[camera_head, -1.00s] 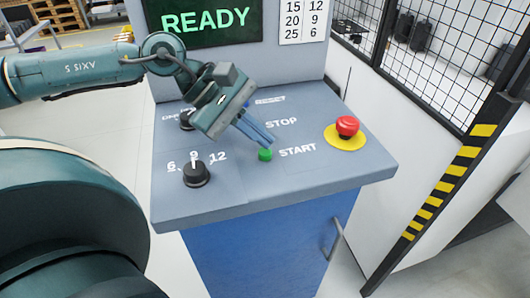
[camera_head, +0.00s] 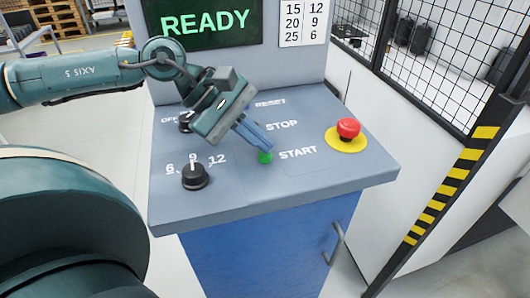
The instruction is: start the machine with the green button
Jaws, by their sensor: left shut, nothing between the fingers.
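The green button (camera_head: 265,158) sits on the sloped grey panel (camera_head: 320,172), left of the word START. My left gripper (camera_head: 266,149) comes in from the upper left, its fingers shut with nothing between them. The fingertips are at the green button and cover its upper part; I cannot tell whether they press it. The screen (camera_head: 206,22) behind the panel reads READY in green. My right gripper is not in view.
A red emergency button (camera_head: 348,128) on a yellow disc is at the panel's right. A black knob (camera_head: 195,177) marked 6, 9, 12 is at its left, and another knob (camera_head: 187,121) is partly behind my gripper. A striped fence post (camera_head: 445,180) stands at right.

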